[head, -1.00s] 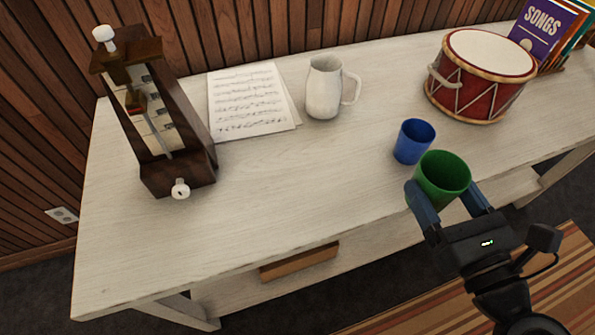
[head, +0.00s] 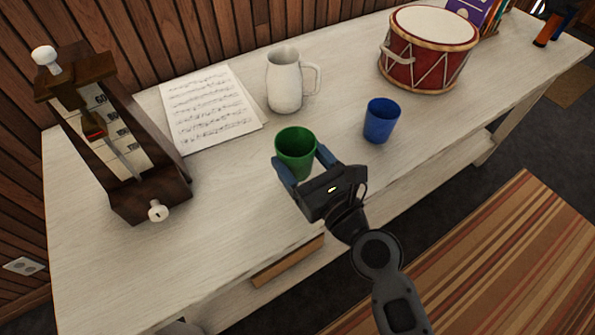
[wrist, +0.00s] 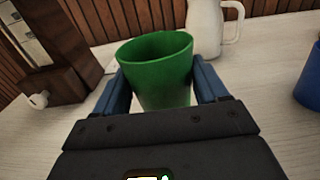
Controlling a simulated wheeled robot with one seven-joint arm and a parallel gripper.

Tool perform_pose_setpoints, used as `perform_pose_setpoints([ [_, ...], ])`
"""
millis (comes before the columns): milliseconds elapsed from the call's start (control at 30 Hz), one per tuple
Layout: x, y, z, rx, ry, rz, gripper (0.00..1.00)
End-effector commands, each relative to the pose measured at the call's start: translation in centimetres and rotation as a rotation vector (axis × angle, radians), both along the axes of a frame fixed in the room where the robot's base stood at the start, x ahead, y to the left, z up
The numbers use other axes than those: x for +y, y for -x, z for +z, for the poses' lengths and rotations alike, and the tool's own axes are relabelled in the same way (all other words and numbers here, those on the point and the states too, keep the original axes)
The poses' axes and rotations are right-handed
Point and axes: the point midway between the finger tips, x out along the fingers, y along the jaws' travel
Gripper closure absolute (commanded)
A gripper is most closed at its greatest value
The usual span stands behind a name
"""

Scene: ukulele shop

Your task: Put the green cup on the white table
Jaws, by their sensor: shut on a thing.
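The green cup (head: 295,147) is upright between the fingers of my gripper (head: 305,170), which is shut on it. It also shows large in the wrist view (wrist: 157,75), with a blue finger on each side of it. The cup is over the white table (head: 235,215), left of the blue cup. Whether its base touches the tabletop is hard to tell, as the gripper hides the lower part.
A blue cup (head: 381,120) stands to the right and a white mug (head: 285,80) behind. Sheet music (head: 210,108), a metronome (head: 115,140) and a red drum (head: 428,52) are also on the table. The table's front left is clear.

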Motion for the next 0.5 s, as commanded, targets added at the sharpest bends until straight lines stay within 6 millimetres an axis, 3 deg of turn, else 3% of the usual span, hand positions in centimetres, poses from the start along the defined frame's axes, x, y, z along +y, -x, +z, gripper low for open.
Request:
perform_pose_setpoints([
  [133,0.5,-0.2,-0.8,0.001,-0.001,-0.001,0.57],
  [333,0.6,-0.2,-3.7,0.002,-0.001,0.001,0.57],
  [500,0.5,-0.2,-4.4,0.0,-0.001,-0.001,0.57],
])
